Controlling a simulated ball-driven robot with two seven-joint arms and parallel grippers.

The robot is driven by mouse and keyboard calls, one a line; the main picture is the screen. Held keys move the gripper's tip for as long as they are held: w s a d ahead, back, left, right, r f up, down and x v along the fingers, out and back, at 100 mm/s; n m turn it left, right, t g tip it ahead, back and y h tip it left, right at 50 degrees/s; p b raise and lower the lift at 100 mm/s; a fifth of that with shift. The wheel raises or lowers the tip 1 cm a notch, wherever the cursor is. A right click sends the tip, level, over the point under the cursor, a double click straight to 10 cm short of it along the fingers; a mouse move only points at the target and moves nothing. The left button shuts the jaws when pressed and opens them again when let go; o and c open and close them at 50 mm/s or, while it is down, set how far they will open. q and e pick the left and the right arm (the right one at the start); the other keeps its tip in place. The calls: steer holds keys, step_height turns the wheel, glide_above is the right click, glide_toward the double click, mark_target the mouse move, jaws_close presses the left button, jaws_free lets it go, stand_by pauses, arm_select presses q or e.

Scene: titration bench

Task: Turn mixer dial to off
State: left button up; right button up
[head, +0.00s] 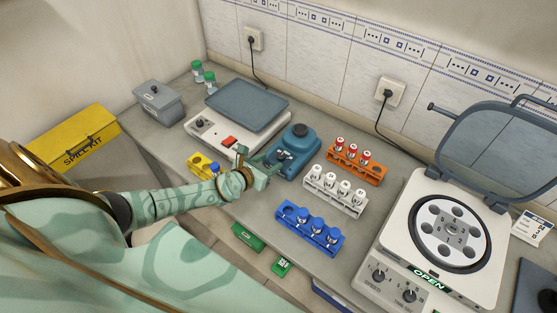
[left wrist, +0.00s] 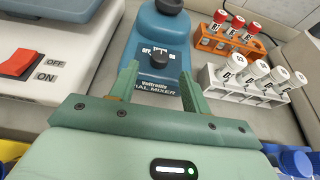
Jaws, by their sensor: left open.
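The blue vial mixer (head: 297,145) stands at the middle of the bench. The left wrist view shows its body (left wrist: 160,32) and a label reading "VIAL MIXER". Its black dial (left wrist: 158,58) sits on the sloped front face, with pale marks around it. I cannot read clearly which mark the dial points at. My left gripper (head: 260,160) is in front of the mixer. In the left wrist view its two fingers are apart, with the dial seen between their tips, and nothing is held. I cannot tell whether a finger touches the dial. My right gripper is not in view.
A white device (head: 188,124) with a red switch stands left of the mixer. An orange rack (head: 371,175), a white rack (head: 348,206) and a blue rack (head: 300,239) hold vials to the right. An open centrifuge (head: 408,232) stands far right. A yellow vial rack (head: 197,163) is near my arm.

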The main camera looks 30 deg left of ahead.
mark_target(280, 157)
arm_select(q)
steer(key=b+x, duration=0.2)
steer(key=x, duration=0.3)
steer(key=shift+d+f, duration=0.1)
steer(key=shift+f, duration=0.05)
steer(key=shift+w+f, duration=0.1)
steer(key=shift+w, duration=0.4)
steer(key=c, duration=1)
